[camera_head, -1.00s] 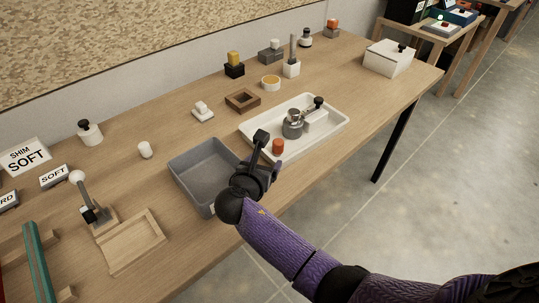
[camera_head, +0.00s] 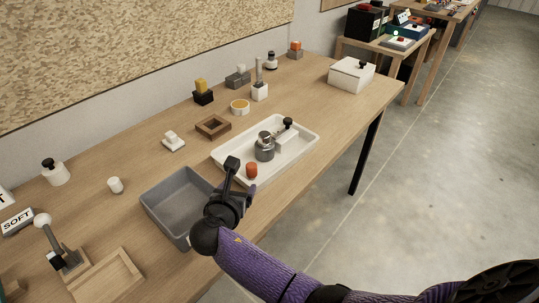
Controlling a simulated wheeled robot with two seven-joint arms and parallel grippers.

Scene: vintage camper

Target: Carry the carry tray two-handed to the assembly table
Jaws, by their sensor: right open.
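A shallow white tray (camera_head: 222,160), which looks like the carry tray, lies on the wooden workbench. It holds a grey metal cylinder (camera_head: 265,150), a white block with a black knob (camera_head: 290,140) and an orange-red cylinder (camera_head: 252,170). My right gripper (camera_head: 243,178) is open and empty at the tray's near left corner, beside the orange-red cylinder. I cannot tell whether it touches the rim. My left gripper is not in view. I cannot tell which table is the assembly table.
A grey bin (camera_head: 165,208) stands close left of the tray. A brown square frame (camera_head: 213,126), a white lidded box (camera_head: 351,75) and several small parts stand on the wooden workbench (camera_head: 330,115). Another table (camera_head: 392,52) stands at the back right. Open floor (camera_head: 450,160) lies to the right.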

